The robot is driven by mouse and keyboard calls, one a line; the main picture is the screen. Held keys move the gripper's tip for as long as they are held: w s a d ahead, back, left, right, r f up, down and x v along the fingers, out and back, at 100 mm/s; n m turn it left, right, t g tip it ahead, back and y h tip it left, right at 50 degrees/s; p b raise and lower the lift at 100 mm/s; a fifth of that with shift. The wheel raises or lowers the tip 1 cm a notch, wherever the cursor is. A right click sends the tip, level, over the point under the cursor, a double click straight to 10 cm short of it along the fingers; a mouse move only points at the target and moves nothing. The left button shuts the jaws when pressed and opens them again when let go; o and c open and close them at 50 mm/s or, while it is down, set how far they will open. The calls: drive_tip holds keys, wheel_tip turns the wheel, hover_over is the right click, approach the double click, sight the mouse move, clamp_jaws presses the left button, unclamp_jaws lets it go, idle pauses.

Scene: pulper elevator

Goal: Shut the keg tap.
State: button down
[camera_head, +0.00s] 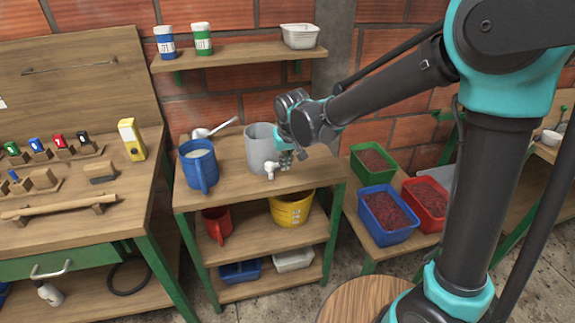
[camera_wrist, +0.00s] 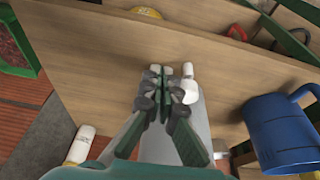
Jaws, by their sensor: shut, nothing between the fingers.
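The keg (camera_head: 260,143) is a grey cylinder on the top of the middle wooden stand. Its small white tap (camera_head: 270,170) sticks out low on the front. In the wrist view the white tap (camera_wrist: 189,87) shows just right of my fingertips. My gripper (camera_head: 285,163) is close beside the keg's right front. The fingers are shut with nothing between them, and they also show in the wrist view (camera_wrist: 168,72). I cannot tell whether the fingers touch the tap or how its handle is turned. My gripper hides part of the keg.
A blue jug (camera_head: 198,168) stands left of the keg, with a white ladle (camera_head: 212,130) behind it. A yellow bucket (camera_head: 291,211) and red jug (camera_head: 217,223) are on the shelf below. Blue, red and green crates (camera_head: 387,238) stand at right. The stand's front edge is clear.

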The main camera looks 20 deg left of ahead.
drive_tip(key=shift+w+a, duration=0.15)
drive_tip(key=shift+w, duration=0.15)
drive_tip(key=shift+w+a+f, duration=0.15)
drive_tip(key=shift+w+a, duration=0.15)
drive_tip(key=shift+w, duration=0.3)
drive_tip(key=shift+s, duration=0.15)
drive_tip(key=shift+s, duration=0.65)
drive_tip(key=shift+s+d, duration=0.1)
